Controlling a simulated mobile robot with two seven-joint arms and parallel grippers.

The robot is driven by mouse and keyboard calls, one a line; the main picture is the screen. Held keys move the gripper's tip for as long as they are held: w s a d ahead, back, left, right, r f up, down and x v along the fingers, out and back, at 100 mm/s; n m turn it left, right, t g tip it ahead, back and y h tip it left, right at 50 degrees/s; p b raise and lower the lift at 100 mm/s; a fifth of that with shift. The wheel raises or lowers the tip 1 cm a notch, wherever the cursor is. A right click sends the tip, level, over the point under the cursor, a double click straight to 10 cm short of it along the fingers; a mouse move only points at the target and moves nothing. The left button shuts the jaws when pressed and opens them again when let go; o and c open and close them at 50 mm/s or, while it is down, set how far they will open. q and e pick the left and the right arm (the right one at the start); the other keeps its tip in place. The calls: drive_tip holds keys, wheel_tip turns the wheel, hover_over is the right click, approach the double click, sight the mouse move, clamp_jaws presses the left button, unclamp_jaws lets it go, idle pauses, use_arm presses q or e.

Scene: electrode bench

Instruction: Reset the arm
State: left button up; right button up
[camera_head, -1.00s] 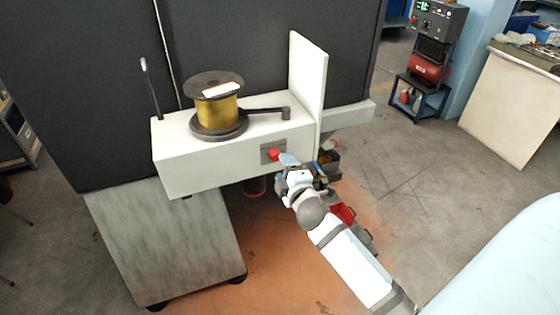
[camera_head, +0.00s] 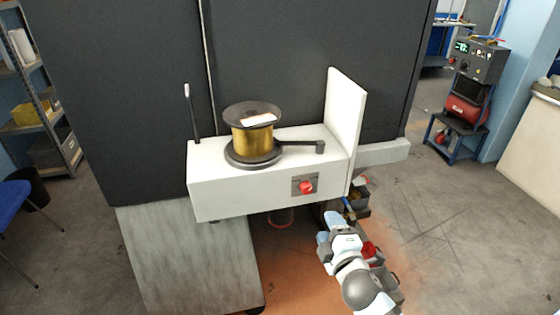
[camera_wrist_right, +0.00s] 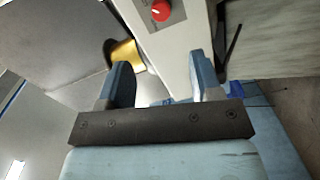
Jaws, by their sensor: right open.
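My right arm comes in from the lower right of the head view. Its gripper (camera_head: 332,222) is below the white bench box (camera_head: 240,192) and a little right of the red knob (camera_head: 306,187) on the box's front. In the right wrist view the two blue fingers of this gripper (camera_wrist_right: 165,85) stand apart with nothing held between them. The red knob (camera_wrist_right: 161,11) shows beyond the fingers, at the top, apart from them. My left gripper is in neither view.
A gold wire spool (camera_head: 252,140) stands on the box, beside a thin lever (camera_head: 191,112) and an upright white panel (camera_head: 344,125). Dark bins with red and yellow parts (camera_head: 360,200) lie behind my right gripper. Open floor (camera_head: 440,230) lies to the right.

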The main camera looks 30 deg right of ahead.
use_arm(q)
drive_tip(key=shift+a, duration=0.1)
use_arm(e)
drive_tip(key=s+a+f+m+g+y, duration=0.3)
drive_tip(key=s+a+f+m+y, duration=0.15)
drive_tip(key=s+a+f, duration=0.45)
drive_tip(key=s+a+f+m+g+y, duration=0.35)
drive_tip(key=s+a+f+m, duration=0.2)
drive_tip(key=f, duration=0.45)
use_arm(q)
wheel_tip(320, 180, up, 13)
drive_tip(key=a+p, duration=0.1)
drive_tip(key=p, duration=1.4)
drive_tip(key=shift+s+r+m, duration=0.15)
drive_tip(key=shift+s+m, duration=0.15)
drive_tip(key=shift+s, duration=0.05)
use_arm(e)
wheel_tip(320, 180, up, 14)
drive_tip(key=w, duration=0.1)
drive_tip(key=shift+d+t+h, duration=0.2)
drive_tip(key=shift+t+h, duration=0.1)
drive_tip(key=shift+t, duration=0.05)
